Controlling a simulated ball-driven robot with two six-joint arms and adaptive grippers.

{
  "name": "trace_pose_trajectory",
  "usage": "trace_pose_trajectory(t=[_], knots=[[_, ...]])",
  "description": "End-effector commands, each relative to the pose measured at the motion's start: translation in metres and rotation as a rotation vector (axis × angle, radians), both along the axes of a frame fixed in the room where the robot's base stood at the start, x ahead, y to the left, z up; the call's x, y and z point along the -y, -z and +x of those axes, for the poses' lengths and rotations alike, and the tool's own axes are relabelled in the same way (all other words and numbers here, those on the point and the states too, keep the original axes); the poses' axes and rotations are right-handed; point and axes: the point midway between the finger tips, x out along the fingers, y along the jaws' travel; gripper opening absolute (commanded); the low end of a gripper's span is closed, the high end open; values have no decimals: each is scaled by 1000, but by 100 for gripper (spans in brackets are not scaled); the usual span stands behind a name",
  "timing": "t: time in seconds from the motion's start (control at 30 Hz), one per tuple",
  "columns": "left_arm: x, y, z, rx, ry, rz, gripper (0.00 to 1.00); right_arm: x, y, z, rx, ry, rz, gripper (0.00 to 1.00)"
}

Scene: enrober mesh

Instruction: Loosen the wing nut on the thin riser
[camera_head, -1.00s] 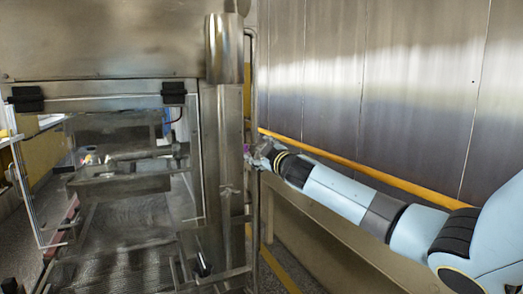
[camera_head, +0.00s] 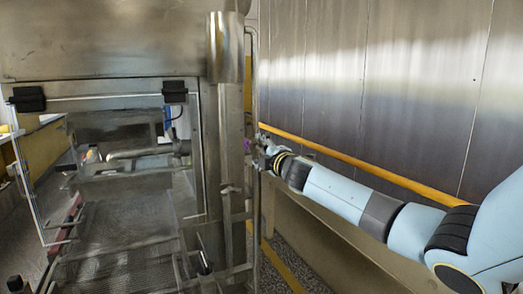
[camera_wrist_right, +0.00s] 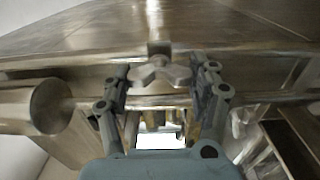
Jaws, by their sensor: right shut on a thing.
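The thin riser (camera_head: 254,90) is a slim upright metal pipe beside the thick post of the machine in the head view. My right gripper (camera_head: 262,152) is at this riser, reaching in from the right. In the right wrist view a grey metal wing nut (camera_wrist_right: 160,74) with spread wings sits in the middle. The two fingers of my right gripper (camera_wrist_right: 160,82) stand on either side of it, shut on its wings. The head view is too small to show the nut in the grip. My left gripper is not in view.
The steel machine frame (camera_head: 232,130) stands just left of the gripper, with a mesh belt (camera_head: 120,225) low inside it. A yellow rail (camera_head: 345,162) runs along the steel wall (camera_head: 400,80) behind my right arm. A round metal cylinder (camera_wrist_right: 48,106) is at the left in the wrist view.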

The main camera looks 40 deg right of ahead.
Motion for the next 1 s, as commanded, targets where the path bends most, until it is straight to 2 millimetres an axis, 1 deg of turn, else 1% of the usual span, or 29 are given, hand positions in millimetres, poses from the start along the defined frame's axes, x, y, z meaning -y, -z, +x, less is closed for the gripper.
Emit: trace_pose_trajectory(t=[0.57,0.6,0.7,0.77,1.0], knots=[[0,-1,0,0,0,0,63,0,2,0,-11,0,-27,28],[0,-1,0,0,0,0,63,0,2,0,-11,0,-27,66],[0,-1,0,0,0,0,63,0,2,0,-10,0,-26,79],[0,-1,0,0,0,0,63,0,1,0,-10,0,-26,85],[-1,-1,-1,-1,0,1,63,0,1,0,-9,0,-25,85]])
